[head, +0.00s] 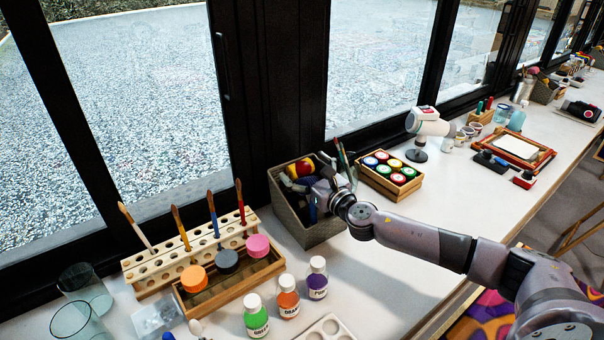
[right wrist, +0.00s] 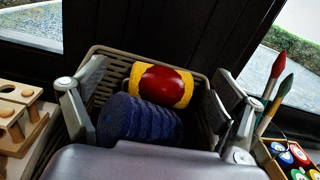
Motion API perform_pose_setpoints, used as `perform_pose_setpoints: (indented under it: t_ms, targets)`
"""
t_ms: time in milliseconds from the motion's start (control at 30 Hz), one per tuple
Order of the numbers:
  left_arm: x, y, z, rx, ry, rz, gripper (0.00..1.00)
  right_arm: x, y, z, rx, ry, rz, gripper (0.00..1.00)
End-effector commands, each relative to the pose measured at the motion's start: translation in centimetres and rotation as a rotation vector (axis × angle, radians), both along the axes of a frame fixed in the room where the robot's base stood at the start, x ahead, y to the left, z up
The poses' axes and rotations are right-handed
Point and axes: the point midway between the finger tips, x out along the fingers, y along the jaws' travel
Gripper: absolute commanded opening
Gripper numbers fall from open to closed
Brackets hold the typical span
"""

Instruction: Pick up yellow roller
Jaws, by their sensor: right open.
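A yellow roller with a red band (right wrist: 161,86) lies in a woven grey basket (right wrist: 104,60), against its back side in the right wrist view. It also shows in the head view (head: 301,168) at the top of the basket. My right gripper (right wrist: 158,105) is open over the basket, with one finger on each side. A dark blue ribbed roller (right wrist: 138,120) lies between the fingers, nearer than the yellow one. In the head view my right gripper (head: 322,190) reaches in from the right and hides part of the basket's contents. My left gripper does not show.
A wooden box of paint jars (head: 388,180) and a white hand tool (head: 428,127) stand right of the basket. A brush rack (head: 190,252) and small paint bottles (head: 289,297) stand left. The window frame is close behind.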

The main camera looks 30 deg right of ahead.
Motion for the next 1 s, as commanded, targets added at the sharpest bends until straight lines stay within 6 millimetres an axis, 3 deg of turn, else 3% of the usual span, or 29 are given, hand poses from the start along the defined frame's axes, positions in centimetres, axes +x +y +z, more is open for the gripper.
perform_pose_setpoints:
  t_ms: [100,367,1000]
  targets:
    - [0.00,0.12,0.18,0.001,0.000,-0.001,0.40,0.93,0.20,-0.02,0.001,0.001,0.002,0.88]
    - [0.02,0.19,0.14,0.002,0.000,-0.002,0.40,1.02,0.15,-0.11,0.000,0.002,0.001,0.87]
    - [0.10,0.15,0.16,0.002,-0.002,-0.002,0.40,0.99,0.14,-0.09,0.000,0.002,0.001,0.44]
